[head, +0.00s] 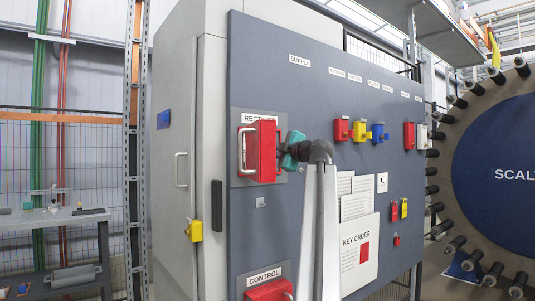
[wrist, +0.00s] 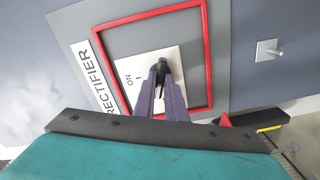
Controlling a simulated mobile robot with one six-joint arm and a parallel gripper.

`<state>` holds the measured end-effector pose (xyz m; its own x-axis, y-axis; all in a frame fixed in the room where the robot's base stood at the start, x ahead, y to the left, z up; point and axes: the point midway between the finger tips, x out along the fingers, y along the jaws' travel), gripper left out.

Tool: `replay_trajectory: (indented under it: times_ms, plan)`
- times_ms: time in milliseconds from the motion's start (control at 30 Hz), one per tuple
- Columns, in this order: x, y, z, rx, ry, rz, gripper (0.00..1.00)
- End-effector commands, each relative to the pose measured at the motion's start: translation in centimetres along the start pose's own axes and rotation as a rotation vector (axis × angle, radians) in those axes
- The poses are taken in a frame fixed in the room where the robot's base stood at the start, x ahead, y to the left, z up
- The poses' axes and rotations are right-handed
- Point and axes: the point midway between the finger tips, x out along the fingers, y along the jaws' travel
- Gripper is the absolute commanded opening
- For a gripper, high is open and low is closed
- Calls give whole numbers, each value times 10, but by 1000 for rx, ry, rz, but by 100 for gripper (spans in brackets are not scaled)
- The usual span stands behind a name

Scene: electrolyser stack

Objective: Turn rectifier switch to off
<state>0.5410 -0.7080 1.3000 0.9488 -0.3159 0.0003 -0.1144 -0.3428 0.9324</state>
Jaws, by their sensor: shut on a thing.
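The rectifier switch has a dark handle (wrist: 162,67) on a white plate (wrist: 130,76) marked ON, inside a red frame (wrist: 207,50), in the wrist view. My gripper (wrist: 161,84) has its two fingers closed around the handle, which hides much of it. The handle's exact angle is hard to tell. In the head view, the red rectifier cover (head: 262,152) with its pale handle stands under the RECTIFIER label (head: 259,118). My teal gripper (head: 291,151) reaches in at its right side; the switch and fingertips are hidden there.
Red (head: 342,130), yellow (head: 361,131) and blue (head: 379,133) units sit to the right on the grey panel. A red CONTROL box (head: 268,291) is below. A small metal toggle (wrist: 267,50) is beside the frame in the wrist view.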

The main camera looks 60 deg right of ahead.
Motion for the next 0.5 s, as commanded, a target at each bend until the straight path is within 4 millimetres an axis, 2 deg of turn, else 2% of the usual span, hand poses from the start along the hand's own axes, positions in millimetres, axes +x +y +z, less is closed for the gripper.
replay_trajectory:
  times_ms: [500]
  plan:
    - [0, -3, 2, -85, 0, -3, 0]
